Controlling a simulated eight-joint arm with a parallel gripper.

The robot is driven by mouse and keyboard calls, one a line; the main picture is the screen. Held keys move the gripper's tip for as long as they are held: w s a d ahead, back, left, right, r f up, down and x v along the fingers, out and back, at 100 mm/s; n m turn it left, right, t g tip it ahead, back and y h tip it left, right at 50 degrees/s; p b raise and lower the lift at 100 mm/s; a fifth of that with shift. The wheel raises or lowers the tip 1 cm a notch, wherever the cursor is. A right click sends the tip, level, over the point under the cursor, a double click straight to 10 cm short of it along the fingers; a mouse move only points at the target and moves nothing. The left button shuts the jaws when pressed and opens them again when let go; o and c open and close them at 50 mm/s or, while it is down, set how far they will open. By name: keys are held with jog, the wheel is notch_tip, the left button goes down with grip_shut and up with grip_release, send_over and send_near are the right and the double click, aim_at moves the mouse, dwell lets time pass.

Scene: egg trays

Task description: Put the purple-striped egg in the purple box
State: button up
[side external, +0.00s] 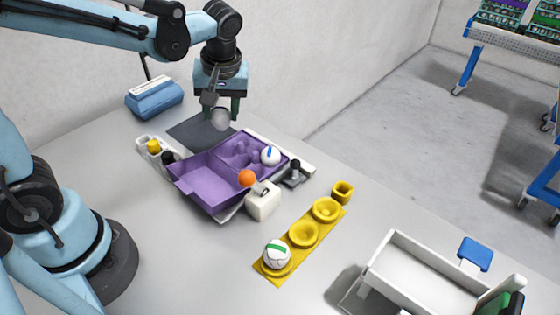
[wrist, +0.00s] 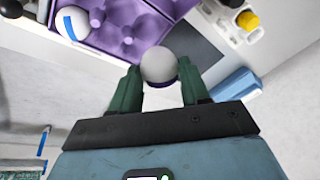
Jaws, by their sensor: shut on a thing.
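My gripper (side external: 222,106) is shut on a whitish egg (side external: 221,120) and holds it in the air near the back edge of the purple box (side external: 193,174). In the wrist view the egg (wrist: 160,64) sits between the green fingers of my gripper (wrist: 155,80), with a purple band at its lower edge. The purple box is open, with moulded cups; it also shows in the wrist view (wrist: 127,42). A white egg with a blue stripe (side external: 270,156) sits in its right end.
A yellow tray (side external: 285,240) holds a green-striped egg (side external: 277,254) in its near cup; its other two cups are empty. An orange ball (side external: 247,178) shows at the box's front edge by a white block (side external: 263,203). A white bin (side external: 420,272) stands right.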

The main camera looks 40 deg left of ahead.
jog(key=shift+f, duration=3.8)
jog(key=shift+f, duration=0.45)
jog(key=o, duration=0.8)
jog(key=shift+c, duration=0.2)
jog(key=shift+r, duration=0.1)
jog(key=v, duration=1.2)
